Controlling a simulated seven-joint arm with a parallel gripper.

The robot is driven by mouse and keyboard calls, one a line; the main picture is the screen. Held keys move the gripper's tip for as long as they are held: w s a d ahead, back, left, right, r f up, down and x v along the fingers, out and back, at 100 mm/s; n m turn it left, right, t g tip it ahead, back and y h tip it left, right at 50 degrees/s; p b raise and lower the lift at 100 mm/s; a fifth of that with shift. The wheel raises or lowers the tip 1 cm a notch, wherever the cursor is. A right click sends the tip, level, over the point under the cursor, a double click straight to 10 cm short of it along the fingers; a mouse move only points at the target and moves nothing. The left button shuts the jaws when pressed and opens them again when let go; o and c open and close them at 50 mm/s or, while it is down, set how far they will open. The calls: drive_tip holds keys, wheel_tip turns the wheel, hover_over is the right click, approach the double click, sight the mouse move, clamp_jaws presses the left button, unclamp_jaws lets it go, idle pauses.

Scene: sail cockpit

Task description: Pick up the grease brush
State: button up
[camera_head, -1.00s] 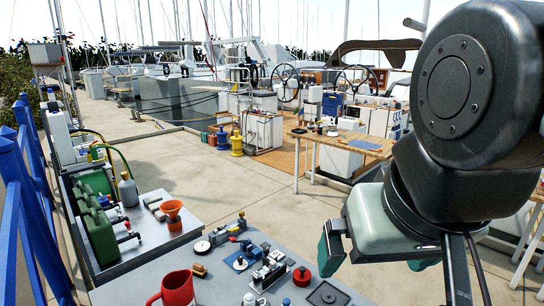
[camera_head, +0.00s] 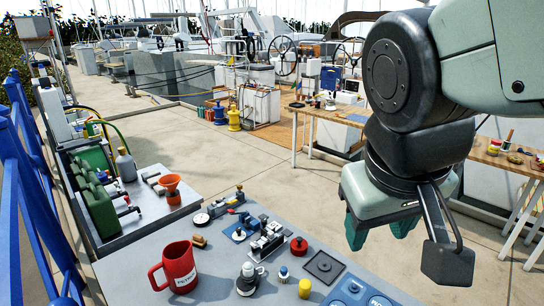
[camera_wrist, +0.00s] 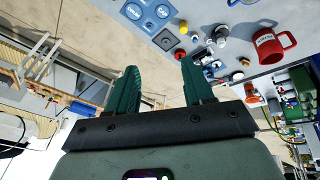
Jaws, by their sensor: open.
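I cannot pick out the grease brush with certainty. A small brown wooden-looking piece (camera_head: 199,241) lies on the near grey table (camera_head: 140,250), behind the red mug (camera_head: 179,268), and is too small to identify. A thin upright handle (camera_head: 508,139) stands among small jars on the right-hand wooden bench (camera_head: 480,157); its lower end is unclear. My gripper (camera_head: 378,236) is open and empty, in the air beyond the right part of the near table. In the wrist view its green fingers (camera_wrist: 160,68) are apart with nothing between them.
An orange funnel (camera_head: 171,188) stands on the left table. Open concrete floor (camera_head: 240,165) lies between the tables and boat.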

drive_tip(key=w+d+f+n+g+h, duration=0.25)
drive_tip(key=w+f+n+h, duration=0.25)
drive_tip(key=w+f, duration=0.25)
drive_tip(key=n+t+h, duration=0.2)
drive_tip(key=n+t, duration=0.8)
drive_tip(key=n, duration=1)
hover_over(283, 270)
drive_tip(key=s+d, duration=0.2)
drive_tip(key=s, duration=0.2)
wheel_tip(283, 270, down, 23)
drive_tip(key=a+f+n+y, duration=0.1)
drive_tip(key=f, duration=0.1)
drive_tip(key=a+f+n+y, duration=0.1)
drive_tip(key=f+n, duration=0.1)
drive_tip(key=f, duration=0.1)
drive_tip(key=a+f+n+t+y, duration=0.1)
drive_tip(key=f, duration=0.1)
drive_tip(key=shift+s+a+f+n, duration=0.1)
drive_tip(key=shift+a+f+n, duration=0.05)
drive_tip(key=shift+a+n, duration=0.15)
drive_tip(key=shift+w+d+f+y, duration=0.1)
drive_tip(key=shift+w+f+y, duration=0.15)
drive_tip(key=shift+y, duration=0.05)
drive_tip(key=x, duration=0.6)
drive_tip(key=shift+w+d+f, duration=0.1)
drive_tip(key=shift+w+d, duration=0.05)
drive_tip(key=shift+w, duration=0.15)
clamp_jaws()
